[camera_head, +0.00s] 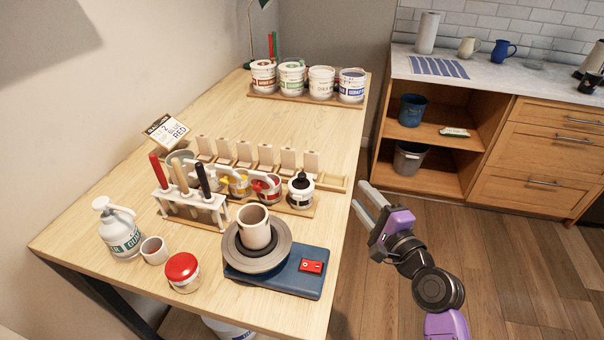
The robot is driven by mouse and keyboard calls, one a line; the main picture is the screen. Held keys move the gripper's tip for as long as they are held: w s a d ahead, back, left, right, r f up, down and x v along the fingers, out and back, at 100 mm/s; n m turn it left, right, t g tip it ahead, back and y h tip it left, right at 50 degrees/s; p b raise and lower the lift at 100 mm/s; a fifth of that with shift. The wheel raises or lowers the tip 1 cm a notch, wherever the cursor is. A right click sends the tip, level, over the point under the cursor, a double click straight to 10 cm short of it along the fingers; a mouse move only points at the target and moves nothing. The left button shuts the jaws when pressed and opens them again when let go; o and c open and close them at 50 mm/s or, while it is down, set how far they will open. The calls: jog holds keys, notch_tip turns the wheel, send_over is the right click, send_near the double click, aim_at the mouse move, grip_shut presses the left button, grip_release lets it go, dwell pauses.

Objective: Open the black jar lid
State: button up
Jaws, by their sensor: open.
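A small white jar with a black lid (301,181) stands at the right end of a row of small jars on a wooden board, near the table's right edge. The lid appears to be on the jar. Its label is too small to read. My gripper (362,197) is open and empty, off the table's right edge, to the right of the black-lidded jar and slightly lower in the picture. The fingers point up and left and touch nothing.
The table (215,105) also holds a pottery wheel (258,250) with a cup (255,228), a red-lidded jar (183,271), a tool rack (190,204), a white pump bottle (119,231) and several glaze buckets (321,82) at the back. The table's middle back is clear.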

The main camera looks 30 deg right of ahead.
aim_at(302, 174)
jog(key=w+r+m+y, duration=0.2)
jog(key=w, duration=0.1)
jog(key=w+r+m+y, duration=0.1)
jog(key=m+y, duration=0.1)
jog(key=shift+w+r+t, duration=0.25)
jog(key=shift+w+t, duration=0.05)
jog(key=shift+w, duration=0.1)
jog(key=shift+w+a+r+m+y, duration=0.1)
jog(key=shift+w+a+m+y, duration=0.15)
jog(key=shift+a+m+y, duration=0.25)
jog(key=shift+w+a+r+m+y, duration=0.1)
jog(key=shift+w+a+m+y, duration=0.1)
jog(key=shift+a+m+y, duration=0.3)
jog(key=a+m+y, duration=0.1)
jog(key=a+m+g+y, duration=0.1)
jog(key=a, duration=0.1)
jog(key=s+a+f+m+y, duration=0.1)
jog(key=shift+s+a+f+y, duration=0.1)
jog(key=shift+a+y, duration=0.2)
jog(key=shift+y, duration=0.1)
jog(key=shift+x, duration=3.9)
jog(key=shift+f, duration=0.2)
grip_shut()
